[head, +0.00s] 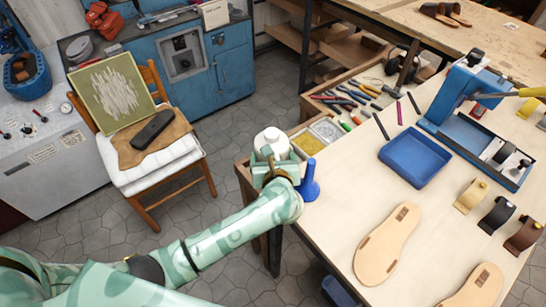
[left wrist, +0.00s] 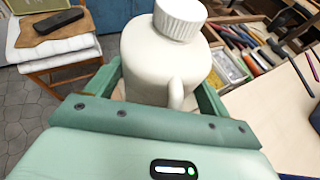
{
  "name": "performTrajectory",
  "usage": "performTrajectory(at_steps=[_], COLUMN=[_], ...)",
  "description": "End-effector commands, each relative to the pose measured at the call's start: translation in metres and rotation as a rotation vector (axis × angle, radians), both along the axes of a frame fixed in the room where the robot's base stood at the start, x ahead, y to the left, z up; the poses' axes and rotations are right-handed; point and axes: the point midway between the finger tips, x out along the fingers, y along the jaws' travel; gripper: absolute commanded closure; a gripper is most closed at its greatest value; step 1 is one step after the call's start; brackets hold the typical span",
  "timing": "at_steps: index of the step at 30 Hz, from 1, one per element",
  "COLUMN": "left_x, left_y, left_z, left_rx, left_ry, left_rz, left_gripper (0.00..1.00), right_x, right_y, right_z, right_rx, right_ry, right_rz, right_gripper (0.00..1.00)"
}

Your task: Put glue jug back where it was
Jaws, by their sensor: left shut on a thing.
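The glue jug (head: 271,142) is white, with a ribbed cap and a loop handle. It is upright at the left edge of the workbench (head: 340,215), beside the tool compartments. My left gripper (head: 272,168) is shut around the jug's body. The left wrist view shows the jug (left wrist: 165,55) close up between the green fingers (left wrist: 160,95), its handle facing the palm. The jug's base is hidden by the gripper, so I cannot tell whether it touches the bench. My right gripper is in neither view.
A blue funnel-shaped object (head: 309,182) stands right beside my left gripper. Trays of small parts (head: 308,144) and a blue tray (head: 415,157) lie nearby. Sandal soles (head: 387,245) lie on the bench. A chair (head: 150,172) with a cushion stands left, across open floor.

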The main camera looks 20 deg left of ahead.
Motion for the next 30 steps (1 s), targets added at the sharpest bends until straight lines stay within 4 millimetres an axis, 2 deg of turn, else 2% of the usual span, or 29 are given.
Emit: performTrajectory(at_steps=[9,10,11,23,28,30], left_x=[0.0,0.0,0.0,0.0,0.0,-0.016], left_y=[0.0,0.0,0.0,0.0,0.0,-0.007], left_z=[-0.006,-0.007,-0.007,-0.005,0.013,0.013], left_rx=[0.001,0.001,0.001,0.0,0.001,-0.006], left_ry=[-0.003,-0.001,-0.001,-0.001,-0.002,0.002], left_rz=[-0.001,-0.001,-0.001,0.0,0.0,-0.002], left_gripper=[0.83,0.16,0.1,0.1,0.1,0.1], right_x=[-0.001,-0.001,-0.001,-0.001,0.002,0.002], right_y=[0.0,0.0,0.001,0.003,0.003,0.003], right_z=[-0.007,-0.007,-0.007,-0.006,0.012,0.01], right_rx=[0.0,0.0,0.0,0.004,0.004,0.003], right_ry=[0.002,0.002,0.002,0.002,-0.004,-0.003], right_rz=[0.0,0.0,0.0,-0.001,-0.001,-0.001], right_gripper=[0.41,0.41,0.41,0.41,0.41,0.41])
